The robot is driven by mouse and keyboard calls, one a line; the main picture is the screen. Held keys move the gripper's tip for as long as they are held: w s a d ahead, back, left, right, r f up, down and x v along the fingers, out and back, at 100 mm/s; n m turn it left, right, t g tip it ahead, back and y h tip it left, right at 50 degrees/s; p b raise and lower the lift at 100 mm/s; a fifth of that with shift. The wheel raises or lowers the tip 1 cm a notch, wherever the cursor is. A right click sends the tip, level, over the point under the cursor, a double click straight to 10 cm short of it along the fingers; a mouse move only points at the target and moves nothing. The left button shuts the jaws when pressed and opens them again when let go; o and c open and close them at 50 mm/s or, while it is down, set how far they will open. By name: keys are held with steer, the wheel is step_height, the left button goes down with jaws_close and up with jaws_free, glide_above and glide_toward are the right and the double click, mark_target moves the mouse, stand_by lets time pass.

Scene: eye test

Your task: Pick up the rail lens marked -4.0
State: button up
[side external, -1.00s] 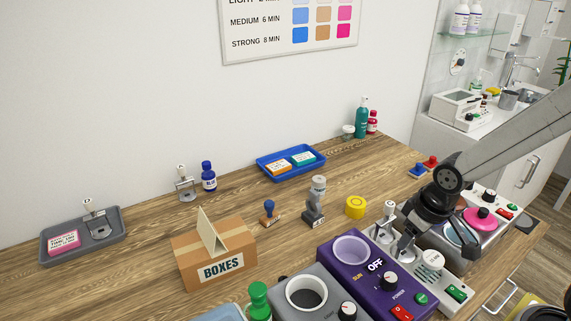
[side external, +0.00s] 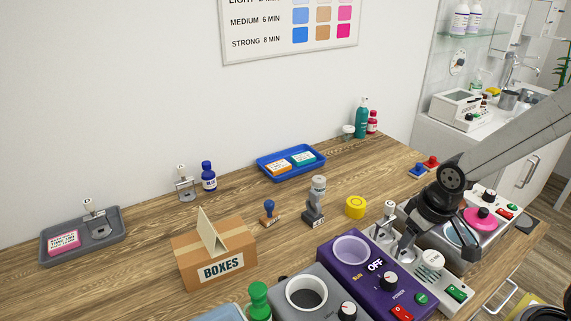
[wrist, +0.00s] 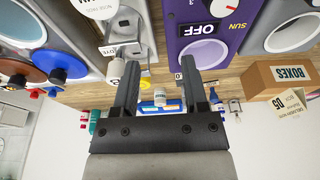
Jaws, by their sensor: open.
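Several small silver lens holders with white tops are in the side view, and their marks are too small to read, so I cannot tell which is -4.0. One lens holder (side external: 388,218) stands at the grey device beside my gripper. Another lens holder (side external: 184,184) stands by the blue bottle, and a third lens holder (side external: 97,222) is in the grey tray at the left. My gripper (side external: 405,243) is low over the grey device. In the wrist view my gripper (wrist: 160,68) has its two fingers apart, with nothing seen held between them.
The purple OFF device (side external: 372,275) stands left of my gripper. The BOXES carton (side external: 214,262), stamps and a yellow disc (side external: 356,207) stand farther left.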

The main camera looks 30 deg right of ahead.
steer(key=o, duration=0.5)
steer(key=shift+c, duration=0.2)
steer(key=shift+r, duration=0.1)
